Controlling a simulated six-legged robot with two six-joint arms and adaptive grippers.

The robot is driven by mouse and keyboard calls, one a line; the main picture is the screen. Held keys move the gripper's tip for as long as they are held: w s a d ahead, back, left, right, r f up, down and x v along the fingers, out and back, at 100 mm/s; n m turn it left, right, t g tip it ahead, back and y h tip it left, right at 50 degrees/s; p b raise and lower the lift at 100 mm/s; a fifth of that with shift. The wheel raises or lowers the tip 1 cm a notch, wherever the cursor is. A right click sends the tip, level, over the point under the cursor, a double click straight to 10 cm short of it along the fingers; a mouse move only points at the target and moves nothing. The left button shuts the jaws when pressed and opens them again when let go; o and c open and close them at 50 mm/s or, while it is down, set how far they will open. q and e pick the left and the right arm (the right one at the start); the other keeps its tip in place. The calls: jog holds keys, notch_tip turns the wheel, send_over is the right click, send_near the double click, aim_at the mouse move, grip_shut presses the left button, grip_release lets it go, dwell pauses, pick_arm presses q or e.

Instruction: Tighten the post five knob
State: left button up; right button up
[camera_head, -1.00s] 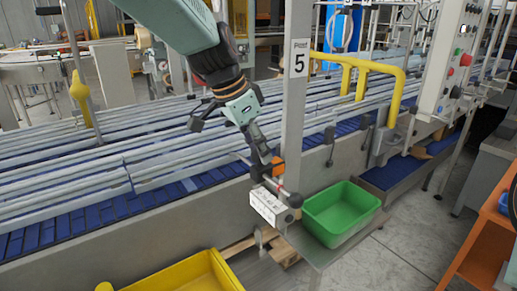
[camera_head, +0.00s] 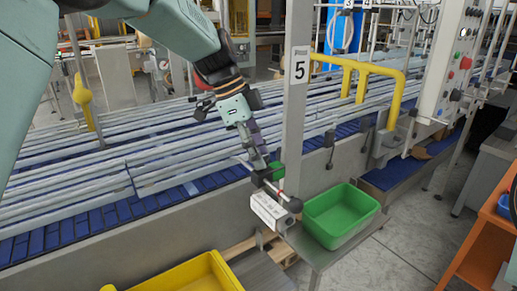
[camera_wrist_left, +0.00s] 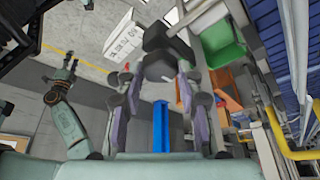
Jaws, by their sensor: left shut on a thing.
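The post five upright (camera_head: 294,120) carries a white sign with a 5 (camera_head: 299,65). Low on it, a bracket holds a white printed box (camera_head: 268,210) and a dark round knob (camera_head: 294,205). My left gripper (camera_head: 262,172) reaches down to the bracket and is shut on a black knob, which its fingers partly hide. In the left wrist view the black knob (camera_wrist_left: 158,66) sits between the two fingertips.
A green bin (camera_head: 340,214) stands right of the post on a metal shelf. A yellow bin (camera_head: 190,275) is at the bottom. The railed conveyor (camera_head: 130,185) runs behind, with a yellow pipe frame (camera_head: 385,70). An orange cart (camera_head: 480,245) is at the right.

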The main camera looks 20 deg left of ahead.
pick_arm(q)
jog(key=shift+s+f, duration=0.1)
jog(key=shift+f, duration=0.1)
dwell(0.3)
jog(key=o, duration=1.2)
jog(key=shift+r, duration=0.1)
jog(key=shift+c, duration=0.2)
jog(key=shift+r, duration=0.1)
jog(key=shift+a+r, duration=0.1)
jog(key=shift+r, duration=0.1)
jog(key=v, duration=1.1)
jog(key=shift+r, duration=0.2)
jog(key=shift+a, duration=0.2)
